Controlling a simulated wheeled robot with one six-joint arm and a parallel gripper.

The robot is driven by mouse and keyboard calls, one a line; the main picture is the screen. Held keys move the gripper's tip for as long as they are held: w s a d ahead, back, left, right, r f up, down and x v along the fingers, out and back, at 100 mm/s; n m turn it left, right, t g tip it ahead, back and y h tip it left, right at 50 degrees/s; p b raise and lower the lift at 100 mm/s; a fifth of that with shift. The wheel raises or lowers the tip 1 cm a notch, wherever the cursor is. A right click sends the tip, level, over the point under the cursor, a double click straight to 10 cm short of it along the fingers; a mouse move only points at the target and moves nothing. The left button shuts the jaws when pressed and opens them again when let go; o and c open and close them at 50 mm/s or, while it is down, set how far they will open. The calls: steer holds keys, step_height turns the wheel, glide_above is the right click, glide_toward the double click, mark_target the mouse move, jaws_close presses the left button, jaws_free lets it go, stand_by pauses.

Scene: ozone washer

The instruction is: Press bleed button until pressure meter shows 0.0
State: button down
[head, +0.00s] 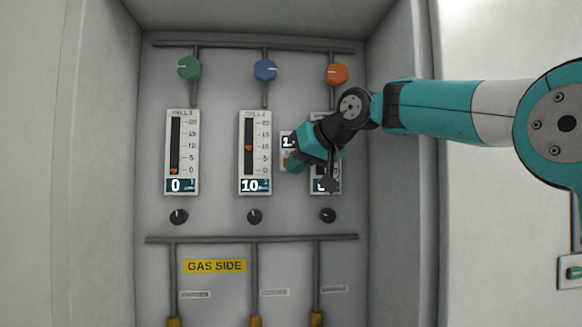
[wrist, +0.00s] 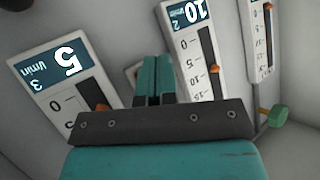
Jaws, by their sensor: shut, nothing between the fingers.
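A small white panel with a dark display (head: 288,140) sits between the middle and right flow meters in the head view. Its display begins with "1."; the rest is hidden behind my gripper, and no bleed button can be made out clearly. My gripper (head: 294,162) is shut and empty, its teal fingertips in front of this panel's lower part. In the wrist view the shut fingers (wrist: 153,78) cover most of the small panel (wrist: 131,71). I cannot tell whether the fingertips touch it.
The left flow meter (head: 182,152) reads 0, the middle one (head: 255,152) 10. The right one (wrist: 66,83) reads 5 in the wrist view. Green (head: 189,68), blue (head: 265,70) and orange (head: 337,74) knobs sit above. Side walls (head: 398,200) enclose the recess.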

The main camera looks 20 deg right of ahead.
steer(key=shift+s, duration=0.15)
steer(key=shift+s+a+b, duration=0.25)
steer(key=shift+s+b, duration=0.45)
steer(key=shift+s, duration=0.55)
steer(key=shift+s+a+b, duration=0.2)
steer(key=shift+s+b, duration=0.45)
steer(key=shift+s, duration=0.55)
steer(key=shift+f, duration=0.1)
steer(key=s+a+f+n+g+b, duration=0.1)
steer(key=s+a+f+g+b, duration=0.15)
steer(key=f, duration=0.55)
steer(key=s+a+f+g+b, duration=0.1)
steer(key=s+f+b, duration=0.1)
steer(key=s+f, duration=0.35)
steer(key=s+f+n+g+b, duration=0.1)
steer(key=s+f+g+b, duration=0.2)
steer(key=s+f, duration=0.8)
steer(key=s+f+n+g+h+b, duration=0.1)
steer(key=s+f+n+g+b, duration=0.1)
steer(key=s+f, duration=1)
step_height(320, 180, down, 9)
steer(key=shift+s+r+g+h+b, duration=0.25)
steer(key=shift+g+b, duration=0.5)
steer(key=shift+g, duration=0.5)
